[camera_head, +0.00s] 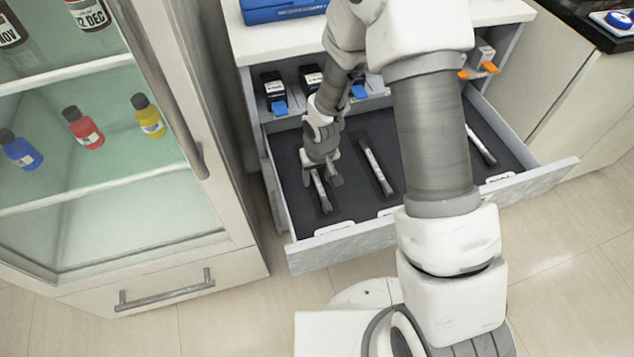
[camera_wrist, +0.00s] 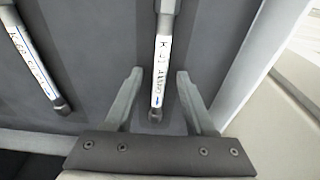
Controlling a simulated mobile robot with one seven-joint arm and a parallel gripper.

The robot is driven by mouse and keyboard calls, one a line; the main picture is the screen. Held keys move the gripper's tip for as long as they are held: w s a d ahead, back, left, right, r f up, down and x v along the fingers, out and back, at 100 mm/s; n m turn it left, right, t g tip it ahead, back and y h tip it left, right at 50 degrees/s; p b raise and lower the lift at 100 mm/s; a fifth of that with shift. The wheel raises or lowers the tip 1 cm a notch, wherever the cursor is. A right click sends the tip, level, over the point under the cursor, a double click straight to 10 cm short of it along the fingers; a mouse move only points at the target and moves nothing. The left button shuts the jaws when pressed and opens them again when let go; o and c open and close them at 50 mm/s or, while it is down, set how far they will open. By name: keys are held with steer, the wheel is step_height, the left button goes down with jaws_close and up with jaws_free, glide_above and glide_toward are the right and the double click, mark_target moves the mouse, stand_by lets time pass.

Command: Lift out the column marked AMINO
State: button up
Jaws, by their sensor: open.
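The column marked AMINO (camera_wrist: 161,70) is a slim metal tube with a white label, lying in a slot of the dark drawer insert. In the head view this column (camera_head: 321,190) is the leftmost one in the open drawer. My gripper (camera_head: 320,168) is above it with the fingers pointing down. In the wrist view my gripper (camera_wrist: 159,76) is open, one finger on each side of the column, with gaps visible. I cannot tell how far down the fingertips reach. The column's far end runs out of the wrist view.
A second labelled column (camera_head: 377,168) lies to the right, and a third column (camera_head: 480,146) lies further right. The drawer (camera_head: 430,213) has raised walls, the left one close to my gripper. A glass-fronted cabinet (camera_head: 110,150) with bottles stands at left.

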jaws_close()
stand_by(1.4)
